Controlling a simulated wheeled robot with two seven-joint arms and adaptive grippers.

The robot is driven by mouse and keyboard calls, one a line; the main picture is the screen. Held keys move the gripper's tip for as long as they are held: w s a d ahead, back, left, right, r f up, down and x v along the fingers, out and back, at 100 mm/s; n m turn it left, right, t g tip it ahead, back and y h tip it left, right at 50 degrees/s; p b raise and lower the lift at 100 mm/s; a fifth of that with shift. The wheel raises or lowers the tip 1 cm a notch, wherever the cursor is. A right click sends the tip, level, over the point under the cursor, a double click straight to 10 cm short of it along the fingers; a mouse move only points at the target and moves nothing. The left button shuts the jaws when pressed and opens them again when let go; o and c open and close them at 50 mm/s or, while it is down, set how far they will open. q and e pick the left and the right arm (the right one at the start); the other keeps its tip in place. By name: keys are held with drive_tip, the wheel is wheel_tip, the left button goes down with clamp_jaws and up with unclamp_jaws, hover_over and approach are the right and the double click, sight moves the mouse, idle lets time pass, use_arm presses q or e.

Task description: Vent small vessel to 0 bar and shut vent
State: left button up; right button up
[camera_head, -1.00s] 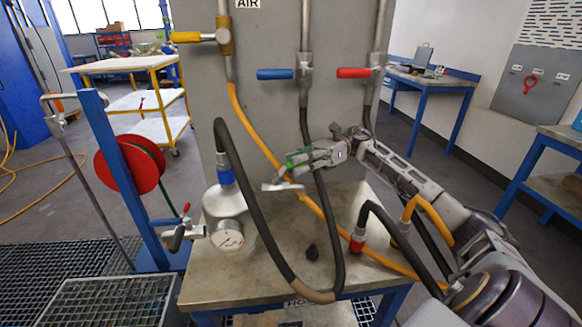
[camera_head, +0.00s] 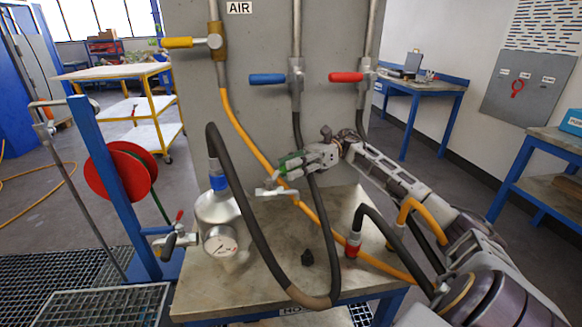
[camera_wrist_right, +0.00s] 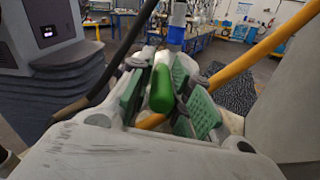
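The small silver vessel (camera_head: 216,211) stands upright on the bench, with a round dial gauge (camera_head: 221,246) on its front. The gauge needle is too small to read. A blue collar (camera_head: 218,183) on its neck joins a black hose. A fitting with a small red handle (camera_head: 180,215) is at its left. My right gripper (camera_head: 287,174) is in the air right of the vessel. A pale metal crosspiece (camera_head: 272,192) shows below the fingers. My left gripper is out of view.
The black hose (camera_head: 263,247) loops in front of the vessel, and a yellow hose (camera_head: 258,145) passes close behind my right gripper. Yellow (camera_head: 178,42), blue (camera_head: 267,79) and red (camera_head: 345,77) valve levers are on the panel. A small black knob (camera_head: 307,257) rests on the bench.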

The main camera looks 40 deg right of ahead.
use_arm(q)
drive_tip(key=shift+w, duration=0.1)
use_arm(e)
drive_tip(key=shift+f, duration=0.2)
drive_tip(key=shift+r, duration=0.1)
drive_tip(key=shift+r, duration=4.8)
